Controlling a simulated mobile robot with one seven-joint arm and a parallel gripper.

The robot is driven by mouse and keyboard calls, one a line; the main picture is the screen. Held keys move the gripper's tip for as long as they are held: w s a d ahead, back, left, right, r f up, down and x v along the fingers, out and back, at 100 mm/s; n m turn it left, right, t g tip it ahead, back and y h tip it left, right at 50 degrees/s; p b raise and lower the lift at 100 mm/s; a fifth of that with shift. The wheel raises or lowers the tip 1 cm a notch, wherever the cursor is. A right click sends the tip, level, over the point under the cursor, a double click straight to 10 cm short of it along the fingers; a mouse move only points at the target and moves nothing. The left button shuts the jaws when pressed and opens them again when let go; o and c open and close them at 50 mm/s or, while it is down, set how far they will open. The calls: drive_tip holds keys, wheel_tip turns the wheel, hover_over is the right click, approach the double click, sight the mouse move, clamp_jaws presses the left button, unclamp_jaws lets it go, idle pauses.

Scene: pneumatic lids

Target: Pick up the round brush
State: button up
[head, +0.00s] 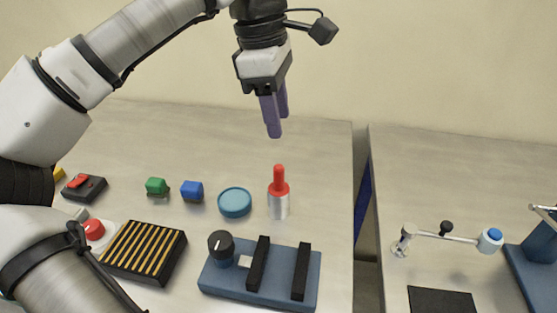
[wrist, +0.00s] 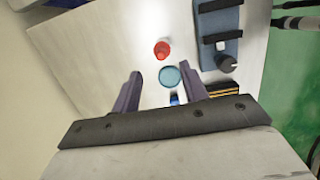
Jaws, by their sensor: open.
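The likely round brush (head: 279,198) stands upright on the table, with a red handle on top of a wide silver cylinder. No bristles show. In the wrist view its red top (wrist: 162,50) appears just beyond the fingertips, roughly between them. My gripper (head: 278,122) is open and empty, with purple fingers pointing down. It is above the table and above the brush in the head picture, apart from it. In the wrist view the open fingers (wrist: 160,72) frame a round blue lid.
The blue lid (head: 235,203) lies just left of the brush. A blue block (head: 192,191) and green block (head: 157,187) are further left. A blue fixture (head: 231,280) with black bars and a knob stands in front. A gap separates the right table (head: 460,160).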

sight(278, 166)
wheel_tip(278, 166, down, 8)
drive_tip(key=shift+r, duration=0.15)
drive_tip(key=shift+w+d+f+p, duration=0.1)
drive_tip(key=shift+f+p, duration=0.4)
drive_tip(key=shift+f, duration=1.05)
drive_tip(key=shift+w+d+f+p, duration=0.1)
drive_tip(key=shift+f+p, duration=0.35)
drive_tip(key=shift+f, duration=1.05)
drive_tip(key=shift+c, duration=0.2)
clamp_jaws()
